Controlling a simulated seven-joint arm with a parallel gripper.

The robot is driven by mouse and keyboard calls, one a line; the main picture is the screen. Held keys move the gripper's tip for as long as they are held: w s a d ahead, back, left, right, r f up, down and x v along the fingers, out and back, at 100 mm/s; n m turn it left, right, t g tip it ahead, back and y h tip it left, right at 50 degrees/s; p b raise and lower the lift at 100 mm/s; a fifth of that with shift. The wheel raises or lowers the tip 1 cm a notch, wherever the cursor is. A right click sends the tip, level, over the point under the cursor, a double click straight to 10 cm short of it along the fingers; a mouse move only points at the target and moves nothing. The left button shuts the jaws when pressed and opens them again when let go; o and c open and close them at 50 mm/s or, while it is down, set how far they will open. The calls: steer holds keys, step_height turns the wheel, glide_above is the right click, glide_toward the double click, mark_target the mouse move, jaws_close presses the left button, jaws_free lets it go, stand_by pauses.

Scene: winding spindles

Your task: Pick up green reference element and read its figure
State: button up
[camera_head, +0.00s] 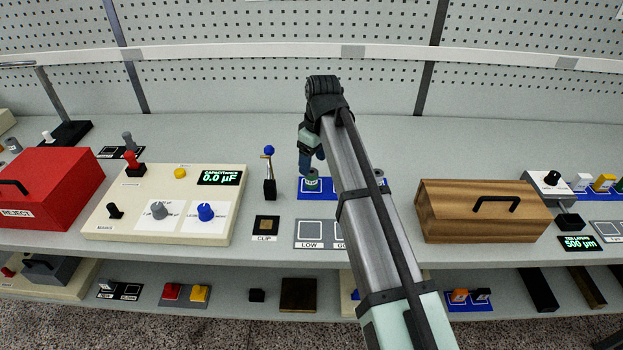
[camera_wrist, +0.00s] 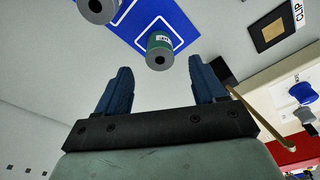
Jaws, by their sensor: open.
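The green reference element (camera_head: 312,182) is a small upright cylinder on a blue mat (camera_head: 303,195) with white outlined squares. In the wrist view the element (camera_wrist: 159,44) shows a grey end with a dark hole and a small white label on its green side; the figure is too small to read. My gripper (camera_wrist: 158,72) is open and empty, its two blue fingers apart, with the element just beyond the fingertips and between them in the picture. In the head view my gripper (camera_head: 313,163) is just above the element, partly hidden by my arm.
A second grey cylinder (camera_wrist: 97,8) stands on the mat. A lever with a blue knob (camera_head: 269,172) stands close to the left. A capacitance meter (camera_head: 160,205) and red REJECT box (camera_head: 45,188) are farther left. A wooden box (camera_head: 480,212) is at right. CLIP (camera_head: 266,227) and LOW (camera_head: 309,233) pads lie in front.

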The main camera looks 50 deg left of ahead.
mark_target(312, 172)
steer(key=shift+a+f, duration=0.15)
steer(key=shift+f, duration=1.25)
steer(key=shift+a+f, duration=0.15)
steer(key=shift+f, duration=1.2)
steer(key=shift+c, duration=0.2)
steer(key=c, duration=1.1)
step_height(312, 172, up, 10)
